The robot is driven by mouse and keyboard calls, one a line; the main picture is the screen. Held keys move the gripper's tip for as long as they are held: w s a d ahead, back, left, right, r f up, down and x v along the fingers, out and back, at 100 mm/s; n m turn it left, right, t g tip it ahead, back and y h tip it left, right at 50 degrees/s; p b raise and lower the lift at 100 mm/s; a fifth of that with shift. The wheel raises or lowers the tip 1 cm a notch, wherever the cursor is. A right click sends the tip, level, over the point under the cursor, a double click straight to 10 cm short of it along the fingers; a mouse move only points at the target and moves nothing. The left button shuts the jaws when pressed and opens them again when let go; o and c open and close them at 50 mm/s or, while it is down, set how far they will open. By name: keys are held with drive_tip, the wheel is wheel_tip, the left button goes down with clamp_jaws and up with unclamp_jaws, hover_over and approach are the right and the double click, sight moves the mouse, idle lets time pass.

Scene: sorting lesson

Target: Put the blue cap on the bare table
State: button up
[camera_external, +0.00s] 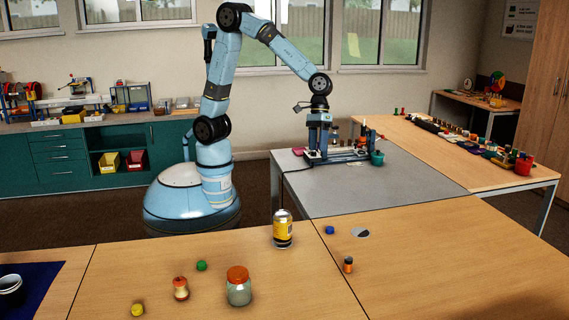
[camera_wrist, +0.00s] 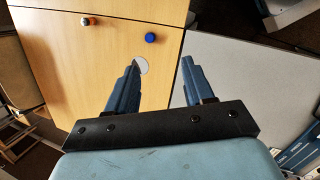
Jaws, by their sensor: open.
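The blue cap (camera_external: 329,230) lies on the wooden table (camera_external: 440,262), near its back left corner and apart from other things. It also shows in the wrist view (camera_wrist: 151,37), beyond my fingertips and slightly left of midway between them. My gripper (camera_external: 318,152) points down above the grey table, behind the cap and well away from it. In the wrist view my gripper (camera_wrist: 160,60) has its two blue fingers wide apart, with nothing between them.
A small orange-and-dark bottle (camera_external: 348,264) and a pale disc (camera_external: 361,233) are near the cap. The grey tabletop (camera_external: 400,190) is largely clear; the right wooden table has free room.

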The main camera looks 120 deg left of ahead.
drive_tip(key=s+a+r+m+t+y, duration=0.15)
drive_tip(key=s+r+m, duration=0.45)
drive_tip(key=s+r, duration=0.7)
drive_tip(key=s+a+m+t+y, duration=0.2)
drive_tip(key=s+m, duration=0.4)
drive_tip(key=s, duration=1.3)
drive_tip(key=shift+a+r+t, duration=0.35)
drive_tip(key=shift+a+t, duration=0.1)
drive_tip(key=shift+a, duration=0.1)
